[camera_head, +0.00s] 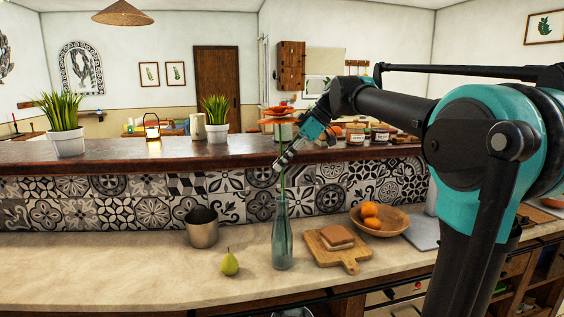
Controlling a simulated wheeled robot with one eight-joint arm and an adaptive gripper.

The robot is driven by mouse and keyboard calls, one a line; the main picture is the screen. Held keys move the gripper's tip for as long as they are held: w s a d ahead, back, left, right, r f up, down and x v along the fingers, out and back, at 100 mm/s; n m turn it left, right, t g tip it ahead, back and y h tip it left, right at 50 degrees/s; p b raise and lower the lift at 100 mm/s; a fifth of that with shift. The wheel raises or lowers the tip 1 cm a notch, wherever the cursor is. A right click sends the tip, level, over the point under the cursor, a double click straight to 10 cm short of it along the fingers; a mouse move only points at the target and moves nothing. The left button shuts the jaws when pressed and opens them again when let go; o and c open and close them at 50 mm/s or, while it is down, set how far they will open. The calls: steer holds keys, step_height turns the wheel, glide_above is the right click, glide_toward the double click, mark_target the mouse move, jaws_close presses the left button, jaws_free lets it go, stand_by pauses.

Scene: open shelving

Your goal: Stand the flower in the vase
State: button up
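The flower (278,112) has an orange-red head and a thin green stem, and it is held nearly upright above the counter. My gripper (280,167) is at its stem, below the head, and appears shut on it. The vase (282,236) is a tall blue-green glass bottle standing upright on the lower counter, directly below my gripper. The stem's lower part runs down to the vase's narrow mouth. Whether its tip is inside the mouth or just in front of it is too small to tell.
On the lower counter (130,270), a metal pot (202,228) and a pear (229,263) are left of the vase. A cutting board (350,257) with bread and a wooden bowl (391,222) with oranges are right. A raised ledge (130,152) with potted plants and jars runs behind.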

steer(key=shift+o, duration=1.2)
steer(key=v, duration=1.2)
steer(key=s+d+f+m+t+h, duration=0.1)
steer(key=d+f+m, duration=0.2)
steer(key=f, duration=0.6)
steer(key=s+d+f+m+t+h, duration=0.15)
steer(key=f+m, duration=0.25)
steer(key=f, duration=0.5)
steer(key=s+d+f+m+h, duration=0.1)
steer(key=s+d+f+m, duration=0.15)
steer(key=f, duration=0.65)
steer(key=s+d+f+m+h, duration=0.1)
steer(key=s+d+f+m, duration=0.2)
steer(key=s+f, duration=0.2)
steer(key=s+d+f+m+t+h, duration=0.1)
steer(key=s+d+f+m+h, duration=0.1)
steer(key=s+f, duration=0.3)
steer(key=s+d+f+m+t+h, duration=0.1)
steer(key=s+d+f+m, duration=0.3)
steer(key=f, duration=0.7)
steer(key=shift+s, duration=0.45)
